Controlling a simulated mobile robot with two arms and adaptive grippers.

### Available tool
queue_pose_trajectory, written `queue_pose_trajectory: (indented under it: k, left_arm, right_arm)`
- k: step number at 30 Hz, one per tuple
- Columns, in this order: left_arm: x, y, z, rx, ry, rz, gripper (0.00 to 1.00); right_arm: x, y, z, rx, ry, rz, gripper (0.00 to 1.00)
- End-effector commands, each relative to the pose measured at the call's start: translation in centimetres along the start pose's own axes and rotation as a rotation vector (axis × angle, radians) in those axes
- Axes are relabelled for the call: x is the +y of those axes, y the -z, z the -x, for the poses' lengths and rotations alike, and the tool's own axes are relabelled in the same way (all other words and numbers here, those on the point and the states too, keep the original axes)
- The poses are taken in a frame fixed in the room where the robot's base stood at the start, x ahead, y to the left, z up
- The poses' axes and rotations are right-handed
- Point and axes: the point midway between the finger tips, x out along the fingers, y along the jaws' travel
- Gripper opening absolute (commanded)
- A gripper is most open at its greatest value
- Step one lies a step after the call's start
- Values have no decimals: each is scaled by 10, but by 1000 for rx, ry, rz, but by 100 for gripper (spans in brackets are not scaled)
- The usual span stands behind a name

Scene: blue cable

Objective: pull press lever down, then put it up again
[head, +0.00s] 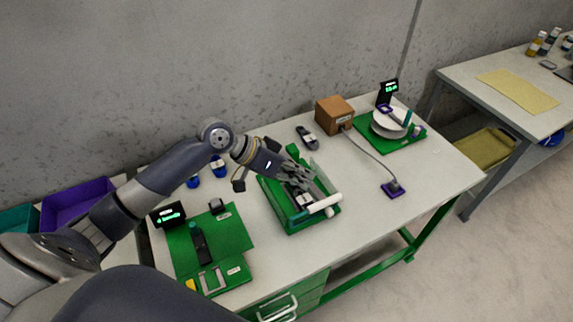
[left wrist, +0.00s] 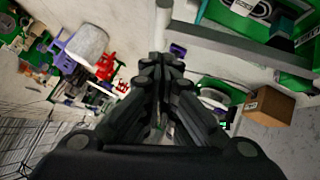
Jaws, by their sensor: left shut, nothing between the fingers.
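The green press (head: 293,219) stands in the middle of the bench. A pale cylindrical handle (head: 324,204), which looks like the lever's grip, lies low along the press's front right side. My left gripper (head: 308,184) is over the press, just behind the handle, and partly hides the press. Its fingers (left wrist: 160,70) are together and empty in the left wrist view. Whether they touch the lever I cannot tell. In the left wrist view a grey bar (left wrist: 228,41) runs close to the right of the fingers. My right gripper is not in view.
A green board (head: 233,234) with a small display lies left of the press. A brown box (head: 335,115) and a green plate with a white disc (head: 388,124) are at the back right. A cable runs to a purple block (head: 394,190). The bench's front right is clear.

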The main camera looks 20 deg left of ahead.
Motion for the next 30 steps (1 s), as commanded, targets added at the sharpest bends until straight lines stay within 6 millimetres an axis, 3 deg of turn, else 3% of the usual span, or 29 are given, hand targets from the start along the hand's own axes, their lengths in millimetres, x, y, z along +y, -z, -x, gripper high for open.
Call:
queue_pose_trajectory:
  k: [3,9,24,30]
  left_arm:
    - [2,0,-20,-2,-2,4,0]
    - [1,-22,-38,-2,0,3,0]
    - [-1,-30,-46,-1,2,0,0]
    - [-5,-43,-59,-2,1,1,0]
  right_arm:
    - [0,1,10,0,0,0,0]
    - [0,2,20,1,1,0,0]
    - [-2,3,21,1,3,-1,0]
    - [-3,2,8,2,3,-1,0]
